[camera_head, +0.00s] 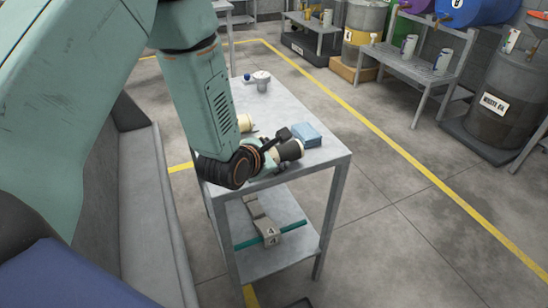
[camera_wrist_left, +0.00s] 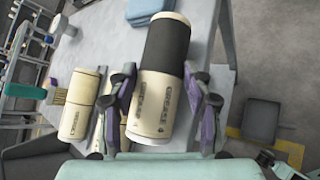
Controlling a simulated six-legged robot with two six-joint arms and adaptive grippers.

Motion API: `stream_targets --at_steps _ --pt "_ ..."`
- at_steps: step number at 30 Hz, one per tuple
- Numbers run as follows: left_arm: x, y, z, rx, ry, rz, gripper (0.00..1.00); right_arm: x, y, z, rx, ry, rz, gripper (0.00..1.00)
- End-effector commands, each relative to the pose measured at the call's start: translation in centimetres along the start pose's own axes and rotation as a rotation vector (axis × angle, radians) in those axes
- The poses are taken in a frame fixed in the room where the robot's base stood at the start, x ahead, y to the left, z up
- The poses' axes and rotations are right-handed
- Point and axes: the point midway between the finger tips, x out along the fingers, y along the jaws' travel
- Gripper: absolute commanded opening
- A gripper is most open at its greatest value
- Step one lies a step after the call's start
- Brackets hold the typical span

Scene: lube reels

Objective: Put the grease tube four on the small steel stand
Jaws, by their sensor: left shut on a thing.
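My left gripper (camera_head: 272,148) is low over the steel table (camera_head: 317,160) and shut on a cream grease tube (camera_head: 290,151) with a dark band. In the left wrist view the tube (camera_wrist_left: 160,88) lies lengthwise between the two fingers of the gripper (camera_wrist_left: 160,74), with printed lettering facing the camera. My right gripper is out of view.
A folded blue cloth (camera_head: 306,134) lies beside the held tube. A white cup (camera_head: 262,80) stands at the table's far end. A grey stepped piece marked 4 (camera_head: 268,235) is on the lower shelf. Benches, cans and drums stand beyond the yellow line.

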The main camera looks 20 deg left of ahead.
Motion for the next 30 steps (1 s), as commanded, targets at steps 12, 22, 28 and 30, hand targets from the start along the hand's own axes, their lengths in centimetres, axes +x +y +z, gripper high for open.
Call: stream_targets --at_steps 12,22,28,30 --pt "0.54 -0.48 -0.65 0.0 -0.001 0.001 0.12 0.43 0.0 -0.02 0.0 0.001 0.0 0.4" --pt "0.49 -0.44 -0.61 0.0 0.0 0.001 0.73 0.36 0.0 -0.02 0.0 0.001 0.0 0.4" --pt "0.49 -0.44 -0.61 0.0 0.0 0.0 0.73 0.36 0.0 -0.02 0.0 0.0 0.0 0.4" --pt "0.46 -0.41 -0.57 0.0 0.0 0.001 0.73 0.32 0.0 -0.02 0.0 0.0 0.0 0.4"
